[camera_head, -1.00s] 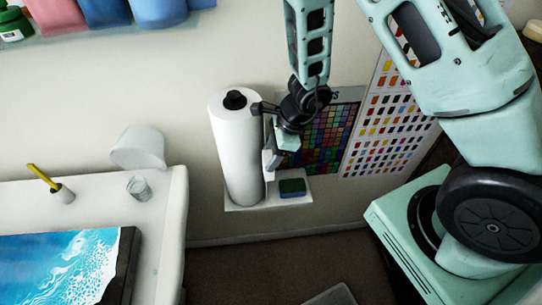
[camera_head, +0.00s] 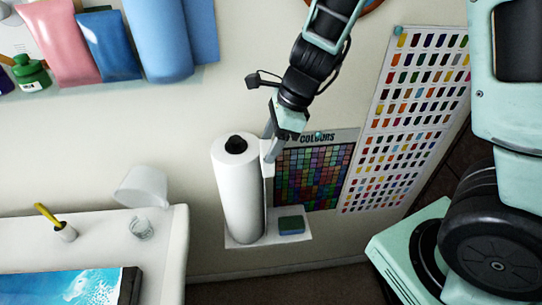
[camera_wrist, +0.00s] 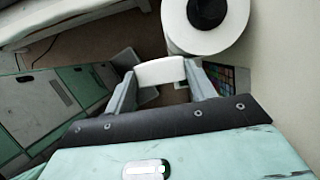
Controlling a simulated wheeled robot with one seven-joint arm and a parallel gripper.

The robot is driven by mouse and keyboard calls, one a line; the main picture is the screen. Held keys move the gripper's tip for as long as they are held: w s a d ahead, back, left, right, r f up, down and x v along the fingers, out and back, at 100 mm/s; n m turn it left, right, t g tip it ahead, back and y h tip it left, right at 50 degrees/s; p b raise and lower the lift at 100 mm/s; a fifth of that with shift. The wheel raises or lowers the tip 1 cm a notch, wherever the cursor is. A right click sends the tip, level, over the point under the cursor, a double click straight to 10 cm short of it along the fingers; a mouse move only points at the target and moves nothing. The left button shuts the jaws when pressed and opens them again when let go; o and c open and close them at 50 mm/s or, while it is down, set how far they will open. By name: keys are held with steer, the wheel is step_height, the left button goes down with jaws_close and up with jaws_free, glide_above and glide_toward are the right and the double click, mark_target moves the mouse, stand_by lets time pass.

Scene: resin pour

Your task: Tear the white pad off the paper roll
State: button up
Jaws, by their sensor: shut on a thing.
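The white paper roll (camera_head: 238,195) stands upright on a small white wall shelf, with a black knob at its top. My gripper (camera_head: 268,148) is beside the roll's upper right side. In the wrist view, my gripper (camera_wrist: 160,76) is shut on the white pad (camera_wrist: 160,72), with one finger at each end of it. The roll also shows close behind the pad in the wrist view (camera_wrist: 202,40). In the head view the pad (camera_head: 266,150) is small beside the roll's top. I cannot tell whether pad and roll touch.
The shelf (camera_head: 268,241) also holds a green and blue sponge (camera_head: 291,224). Colour charts (camera_head: 312,175) hang on the wall to the right. A white table (camera_head: 165,262) at left carries a cup (camera_head: 142,187), a glass and a blue painting.

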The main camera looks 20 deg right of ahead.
step_height(320, 180, up, 8)
steer(key=shift+f+p, duration=0.2)
steer(key=shift+p, duration=0.25)
steer(key=s+a+r+p, duration=0.1)
steer(key=s+r+p, duration=0.1)
steer(key=s, duration=0.3)
steer(key=shift+s+a+r+p, duration=0.2)
steer(key=shift+s+a+p, duration=0.2)
steer(key=shift+p, duration=0.1)
stand_by(0.3)
stand_by(0.5)
